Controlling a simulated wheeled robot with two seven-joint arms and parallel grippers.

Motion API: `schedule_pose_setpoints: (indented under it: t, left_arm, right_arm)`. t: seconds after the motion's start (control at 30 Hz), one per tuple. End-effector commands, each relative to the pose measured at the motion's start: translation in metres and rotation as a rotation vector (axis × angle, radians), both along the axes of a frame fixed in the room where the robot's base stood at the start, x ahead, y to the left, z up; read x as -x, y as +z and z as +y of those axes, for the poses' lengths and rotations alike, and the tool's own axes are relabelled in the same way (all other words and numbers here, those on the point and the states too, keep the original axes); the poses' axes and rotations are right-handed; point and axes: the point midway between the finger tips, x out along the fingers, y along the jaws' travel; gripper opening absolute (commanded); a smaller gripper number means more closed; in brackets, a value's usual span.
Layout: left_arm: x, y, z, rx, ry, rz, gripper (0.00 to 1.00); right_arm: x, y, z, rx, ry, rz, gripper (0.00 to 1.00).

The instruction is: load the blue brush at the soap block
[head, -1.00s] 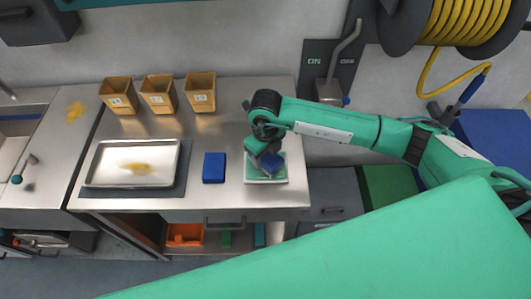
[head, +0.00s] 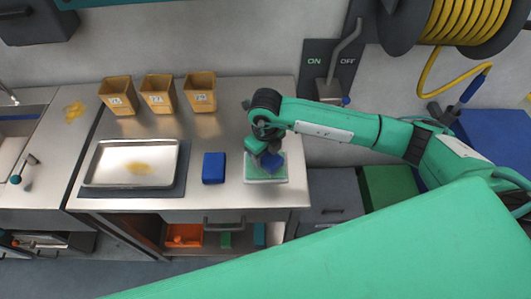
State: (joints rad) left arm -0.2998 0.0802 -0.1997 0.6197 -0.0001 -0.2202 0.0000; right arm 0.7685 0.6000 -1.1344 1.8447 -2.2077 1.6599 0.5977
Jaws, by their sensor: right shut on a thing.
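My right gripper (head: 266,151) is shut on a blue brush (head: 270,163) above a pale green soap block (head: 256,171). The soap block lies in a white dish (head: 268,181) at the right front of the steel counter. The brush is low over the block, and I cannot tell whether it touches it. The gripper hides part of the brush and of the block. My left gripper is not in view.
A second blue block-like thing (head: 213,168) stands left of the dish. Further left, a metal tray (head: 95,180) with a yellow-brown stain lies on a dark mat (head: 173,190). Three yellow bins (head: 158,102) stand at the back. A yellow hose reel (head: 462,22) hangs upper right.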

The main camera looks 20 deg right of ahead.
Motion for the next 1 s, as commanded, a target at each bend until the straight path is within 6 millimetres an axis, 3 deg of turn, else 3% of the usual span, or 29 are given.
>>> schedule_pose_setpoints:
  t: [0.47, 1.0]
  left_arm:
    - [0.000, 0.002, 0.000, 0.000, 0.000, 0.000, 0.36]
    - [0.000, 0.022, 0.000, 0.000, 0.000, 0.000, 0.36]
  right_arm:
    - [0.002, 0.001, 0.000, 0.001, 0.001, 0.005, 0.34]
    - [0.000, 0.045, 0.000, 0.000, 0.002, 0.001, 0.34]
